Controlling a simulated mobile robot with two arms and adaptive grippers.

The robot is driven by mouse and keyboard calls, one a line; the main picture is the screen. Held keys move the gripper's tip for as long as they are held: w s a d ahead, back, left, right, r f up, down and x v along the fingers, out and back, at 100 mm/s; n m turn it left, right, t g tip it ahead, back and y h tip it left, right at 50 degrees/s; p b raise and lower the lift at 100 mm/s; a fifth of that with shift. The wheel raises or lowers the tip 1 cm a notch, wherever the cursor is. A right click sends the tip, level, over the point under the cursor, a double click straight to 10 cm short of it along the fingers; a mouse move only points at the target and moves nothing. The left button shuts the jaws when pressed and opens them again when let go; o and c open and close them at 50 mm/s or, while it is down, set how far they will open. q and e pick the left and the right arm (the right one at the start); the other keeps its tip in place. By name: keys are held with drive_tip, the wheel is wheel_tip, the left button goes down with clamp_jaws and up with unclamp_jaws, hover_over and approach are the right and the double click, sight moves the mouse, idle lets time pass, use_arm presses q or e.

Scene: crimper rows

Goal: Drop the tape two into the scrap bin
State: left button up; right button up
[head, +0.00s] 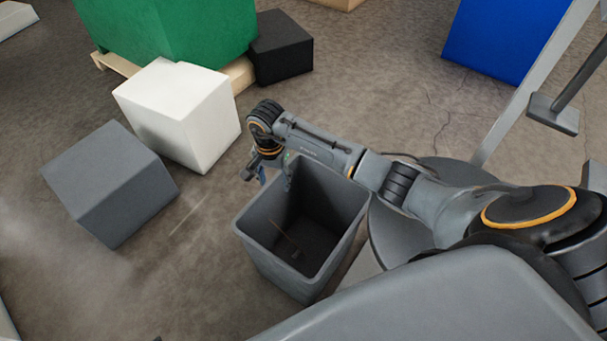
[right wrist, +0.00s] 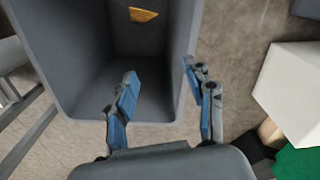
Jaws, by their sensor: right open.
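The grey scrap bin (head: 268,262) stands open on the floor. My right gripper (head: 266,176) is above the bin's far left rim, open, with nothing between its fingers. In the right wrist view, its blue-padded fingers (right wrist: 160,76) stand apart over the bin (right wrist: 55,50). A small orange-yellow piece (right wrist: 143,15) lies inside the bin, apart from the fingers. A thin brown shape (head: 288,239) also shows inside the bin in the head view. I cannot tell whether either is tape two. My left gripper is not in view.
A white box (head: 165,100) and a grey box (head: 100,185) stand left of the bin. Behind are a green block (head: 165,30) on a pallet, a black box (head: 281,50) and a blue block (head: 505,40).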

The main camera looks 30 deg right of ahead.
wheel_tip(320, 180, up, 12)
idle(0.5)
